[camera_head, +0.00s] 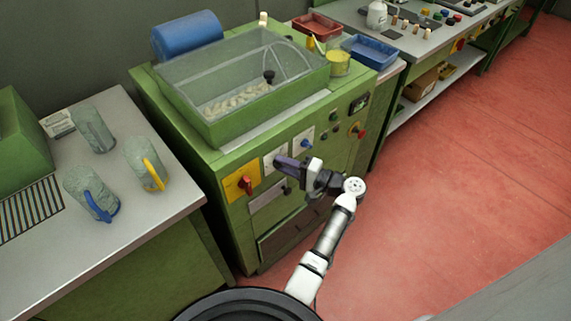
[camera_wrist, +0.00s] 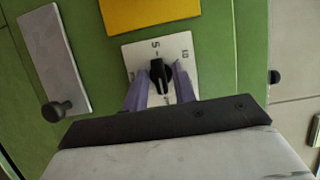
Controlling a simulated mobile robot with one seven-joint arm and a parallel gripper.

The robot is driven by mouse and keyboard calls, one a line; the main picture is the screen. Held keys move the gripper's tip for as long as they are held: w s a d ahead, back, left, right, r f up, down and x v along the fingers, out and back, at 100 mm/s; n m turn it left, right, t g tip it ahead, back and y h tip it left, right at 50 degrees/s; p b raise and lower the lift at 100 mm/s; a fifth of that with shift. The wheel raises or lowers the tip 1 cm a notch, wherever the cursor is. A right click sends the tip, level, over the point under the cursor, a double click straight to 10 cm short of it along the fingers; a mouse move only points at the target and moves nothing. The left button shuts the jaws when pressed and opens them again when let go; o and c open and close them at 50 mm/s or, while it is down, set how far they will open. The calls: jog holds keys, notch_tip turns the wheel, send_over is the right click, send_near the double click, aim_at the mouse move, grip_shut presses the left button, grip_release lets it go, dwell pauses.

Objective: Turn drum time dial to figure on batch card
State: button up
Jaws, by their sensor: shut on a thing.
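The dial in the wrist view is a black knob (camera_wrist: 159,74) on a white plate (camera_wrist: 136,56) marked 5 and 10. The knob's long shape lies roughly in line with the 5 mark; its exact reading is too small to tell. My gripper (camera_wrist: 160,72) has its two purple fingers on either side of the knob and is shut on it. In the head view my gripper (camera_head: 281,163) is at the green machine's front panel, covering most of the dial and its white plate (camera_head: 268,161). No figure on a batch card is readable; a small pale card-like item (camera_head: 58,123) lies on the left table.
A yellow plate with a red switch (camera_head: 243,183) is left of the dial, and a second white plate with a knob (camera_head: 304,141) is right of it. A grey plate (camera_wrist: 54,55) and a black round knob (camera_wrist: 56,111) are close by. Open red floor (camera_head: 450,180) lies right.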

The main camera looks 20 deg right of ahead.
jog(key=shift+w+r, duration=0.1)
jog(key=shift+r, duration=0.05)
dwell(0.4)
jog(key=o, duration=0.7)
jog(key=b+v, duration=0.4)
jog(key=v, duration=0.9)
jog(key=shift+s+d+b, duration=0.25)
jog(key=shift+d+b, duration=0.05)
jog(key=shift+b, duration=0.1)
